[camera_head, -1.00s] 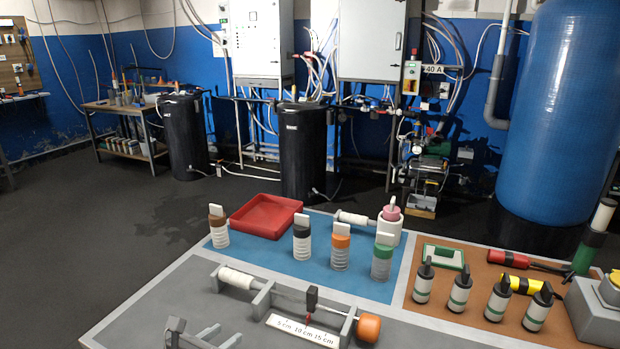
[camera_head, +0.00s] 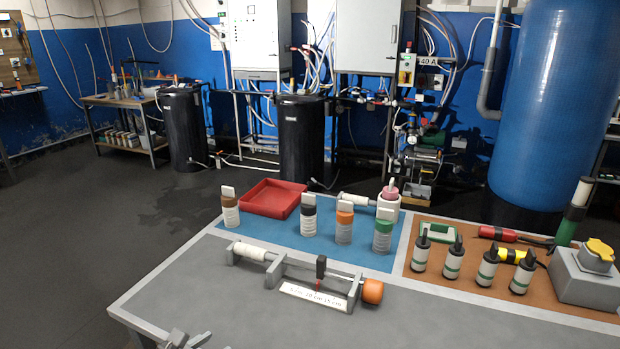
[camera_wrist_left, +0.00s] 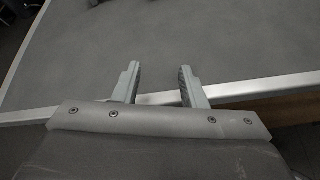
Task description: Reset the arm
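My left gripper shows in the left wrist view (camera_wrist_left: 156,82) with its two fingers apart and nothing between them. It is over the white front edge of the grey worktable (camera_head: 200,285). In the head view only the tips of the left gripper (camera_head: 188,341) show at the bottom edge, apart from the objects on the table. My right gripper is in neither view.
A measuring rig with an orange knob (camera_head: 373,291) stands mid-table. Behind it are a red tray (camera_head: 272,199) and several capped bottles (camera_head: 344,226). Several black-topped bottles (camera_head: 487,268) and a grey box (camera_head: 583,283) stand at right. The table's front is clear.

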